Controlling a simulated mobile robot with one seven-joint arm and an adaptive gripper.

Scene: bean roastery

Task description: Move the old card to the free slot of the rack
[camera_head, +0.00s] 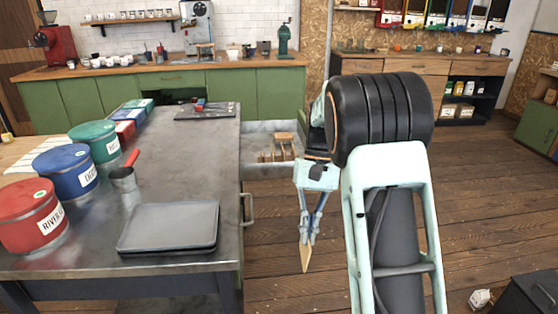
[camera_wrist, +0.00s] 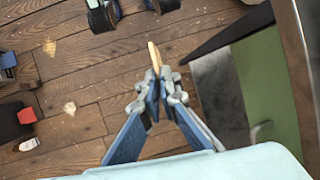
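My gripper (camera_head: 307,238) hangs pointing down over the floor, to the right of the metal table. It is shut on a thin tan card (camera_head: 306,260), which points downward below the fingertips. In the wrist view, the card (camera_wrist: 154,56) shows nearly edge-on beyond my fingertips (camera_wrist: 160,78). A small brown wooden rack (camera_head: 270,156) sits in the open metal drawer (camera_head: 252,170) on the table's right side, behind and left of my gripper. Its right part is close to my arm in the picture. Its separate slots are too small to make out.
The metal table (camera_head: 185,180) bears a closed grey case (camera_head: 170,228), a red-handled scoop (camera_head: 124,176), and red, blue and green tins. A dark mat (camera_head: 206,113) lies at its far end.

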